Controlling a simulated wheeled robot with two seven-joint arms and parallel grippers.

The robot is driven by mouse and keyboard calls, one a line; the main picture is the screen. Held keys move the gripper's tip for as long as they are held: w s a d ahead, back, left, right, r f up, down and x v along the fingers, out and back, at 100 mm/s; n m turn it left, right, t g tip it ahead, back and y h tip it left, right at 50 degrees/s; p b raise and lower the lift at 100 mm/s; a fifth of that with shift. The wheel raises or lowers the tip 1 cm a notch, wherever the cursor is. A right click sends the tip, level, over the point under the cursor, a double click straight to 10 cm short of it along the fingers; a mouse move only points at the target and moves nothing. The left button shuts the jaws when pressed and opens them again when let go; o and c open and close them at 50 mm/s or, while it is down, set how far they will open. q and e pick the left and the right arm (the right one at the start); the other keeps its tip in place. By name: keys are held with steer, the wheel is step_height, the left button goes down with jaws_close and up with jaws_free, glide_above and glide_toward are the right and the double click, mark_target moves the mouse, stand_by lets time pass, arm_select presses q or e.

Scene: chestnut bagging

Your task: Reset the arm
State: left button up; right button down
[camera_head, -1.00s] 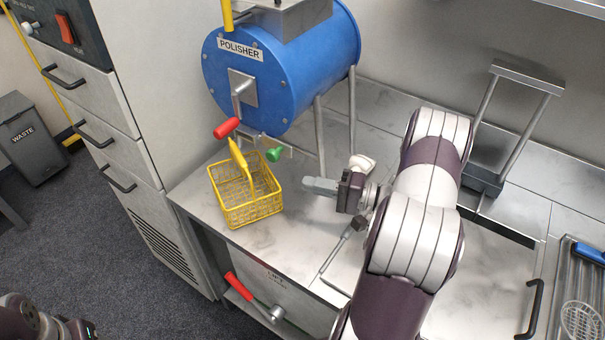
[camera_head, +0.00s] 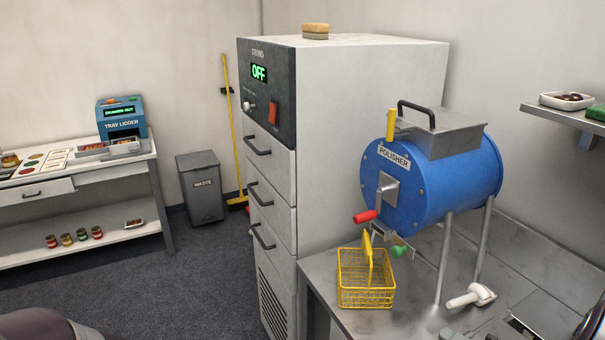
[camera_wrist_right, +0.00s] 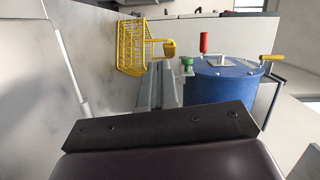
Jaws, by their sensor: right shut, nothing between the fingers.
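My right gripper (camera_wrist_right: 159,70) shows in the right wrist view with its two grey fingers together and nothing between them. In the head view only a small part of it (camera_head: 444,331) shows at the bottom edge, right of the yellow wire basket (camera_head: 366,296). The basket stands upright and looks empty on the steel counter, and it also shows beyond the fingers in the wrist view (camera_wrist_right: 130,52). The gripper is apart from it. Part of my left arm shows at the bottom left corner of the head view; its fingers are out of view.
The blue polisher (camera_head: 425,185) stands on legs behind the basket, with a red crank handle (camera_head: 365,216) and green knob (camera_head: 398,251). A white scoop-like object (camera_head: 471,296) lies on the counter. A tall cabinet (camera_head: 350,120) stands left. A waste bin (camera_head: 201,190) and side table (camera_head: 110,166) are farther off.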

steer(key=w+n+g+h, duration=0.1)
steer(key=w+n+h, duration=0.1)
steer(key=w+h, duration=0.45)
arm_select(q)
steer(key=shift+w+f, duration=0.15)
steer(key=shift+w, duration=0.35)
arm_select(e)
steer(key=s+a+n+g+h, duration=0.3)
steer(key=s+a+n+g, duration=0.4)
steer(key=s+a+g, duration=0.4)
steer(key=s+a, duration=0.5)
steer(key=s, duration=0.2)
steer(key=shift+n+g+h, duration=0.3)
steer(key=shift+h, duration=0.05)
arm_select(q)
steer(key=shift+s, duration=0.1)
arm_select(e)
steer(key=shift+r, duration=0.1)
